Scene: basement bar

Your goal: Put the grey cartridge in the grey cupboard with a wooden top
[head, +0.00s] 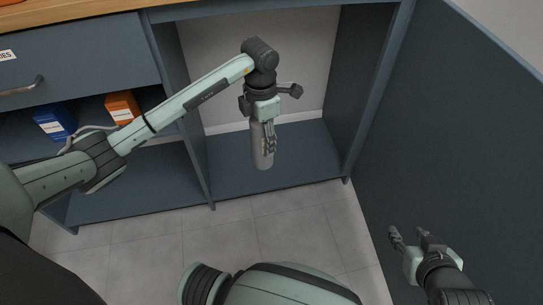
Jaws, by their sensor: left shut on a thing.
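The grey cupboard (275,186) with a wooden top (62,12) fills the upper view. Its right compartment is open and its door (450,130) is swung out to the right. My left gripper (268,140) is shut on the grey cartridge (262,158). It holds the cartridge upright at the right compartment, over the compartment floor. Whether the cartridge's lower end touches the floor I cannot tell. The gripper hides part of the cartridge. My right gripper (411,238) is open and empty at the lower right, in front of the open door.
A blue box (54,122) and an orange box (122,107) stand on the left compartment's shelf, below a drawer with a handle (22,88). A divider (185,110) separates the compartments. The right compartment floor (305,150) looks otherwise empty. Grey tiles (150,250) lie in front.

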